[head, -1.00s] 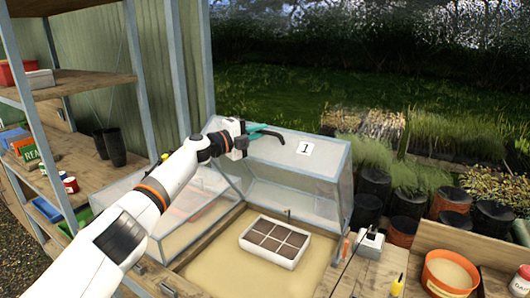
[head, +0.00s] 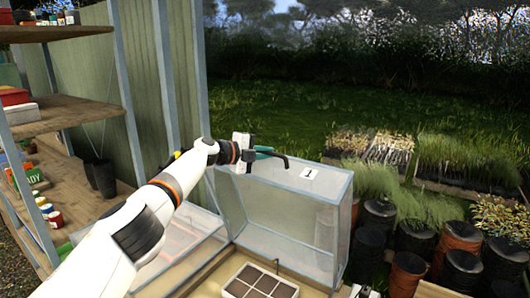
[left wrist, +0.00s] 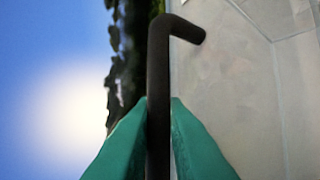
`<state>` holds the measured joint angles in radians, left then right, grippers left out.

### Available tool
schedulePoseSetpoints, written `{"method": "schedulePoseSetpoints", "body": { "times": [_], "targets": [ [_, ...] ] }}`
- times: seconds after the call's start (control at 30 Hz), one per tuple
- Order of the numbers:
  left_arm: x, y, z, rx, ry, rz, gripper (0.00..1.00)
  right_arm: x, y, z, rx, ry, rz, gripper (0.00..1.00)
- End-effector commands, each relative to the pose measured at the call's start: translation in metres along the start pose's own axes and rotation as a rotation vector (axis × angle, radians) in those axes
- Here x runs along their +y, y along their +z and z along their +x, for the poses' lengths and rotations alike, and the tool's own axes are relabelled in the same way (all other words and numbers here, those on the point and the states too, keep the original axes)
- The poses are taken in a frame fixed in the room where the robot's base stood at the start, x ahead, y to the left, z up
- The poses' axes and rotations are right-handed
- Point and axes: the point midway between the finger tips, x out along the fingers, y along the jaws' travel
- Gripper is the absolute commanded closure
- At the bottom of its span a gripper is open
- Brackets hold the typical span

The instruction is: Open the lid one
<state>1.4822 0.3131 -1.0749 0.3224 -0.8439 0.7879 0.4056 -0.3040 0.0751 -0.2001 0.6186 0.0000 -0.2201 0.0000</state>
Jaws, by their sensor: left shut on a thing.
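The clear lid one (head: 285,225), marked with a white "1" label (head: 310,174), stands raised on the cold frame, its panel steeply up. A dark bent handle (head: 284,158) sits at its top edge. My left gripper (head: 264,152) is at that edge, its green fingers shut on the handle. In the left wrist view, the fingers (left wrist: 158,120) press on both sides of the handle bar (left wrist: 158,65), which bends at its top to meet the clear panel (left wrist: 240,90).
A seed tray (head: 260,282) lies in the sandy bed below the lid. A second clear pane (head: 185,245) lies to the left, partly behind my arm. Wooden shelves (head: 75,110) stand at the left. Several dark and terracotta pots (head: 425,240) stand at the right.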

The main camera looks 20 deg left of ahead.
Motion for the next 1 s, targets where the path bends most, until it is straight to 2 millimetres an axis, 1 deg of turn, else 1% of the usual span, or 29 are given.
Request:
{"method": "schedulePoseSetpoints", "body": {
  "times": [0.03, 0.13, 0.17, 0.2, 0.27, 0.67, 0.83, 1.0],
  "targets": [
    [-0.006, 0.001, 0.002, -0.004, -0.010, 0.002, 1.00, 0.001, 0.000, 0.001, 0.000, 0.001, 0.000, 0.64],
    [-0.006, 0.001, 0.002, -0.005, -0.010, 0.002, 1.00, 0.001, 0.000, 0.001, 0.000, 0.001, 0.000, 0.64],
    [-0.006, 0.001, 0.002, -0.005, -0.010, 0.002, 0.83, 0.001, 0.000, 0.001, 0.000, 0.001, 0.000, 0.64],
    [-0.006, 0.001, 0.002, -0.005, -0.010, 0.002, 0.76, 0.001, 0.000, 0.001, 0.000, 0.001, 0.000, 0.64],
    [-0.005, 0.001, 0.002, -0.004, -0.009, 0.001, 0.66, 0.001, 0.000, 0.001, 0.000, 0.001, 0.000, 0.64],
    [-0.003, -0.001, -0.002, -0.001, -0.003, 0.001, 0.66, -0.004, 0.002, 0.002, -0.002, -0.005, -0.002, 0.64],
    [-0.002, -0.003, -0.013, 0.000, -0.001, 0.003, 0.66, -0.006, 0.001, 0.007, -0.003, -0.007, -0.003, 0.64],
    [-0.003, -0.001, -0.027, -0.002, -0.002, 0.004, 0.66, -0.006, 0.002, 0.013, -0.004, -0.008, -0.003, 0.64]
  ]
}}
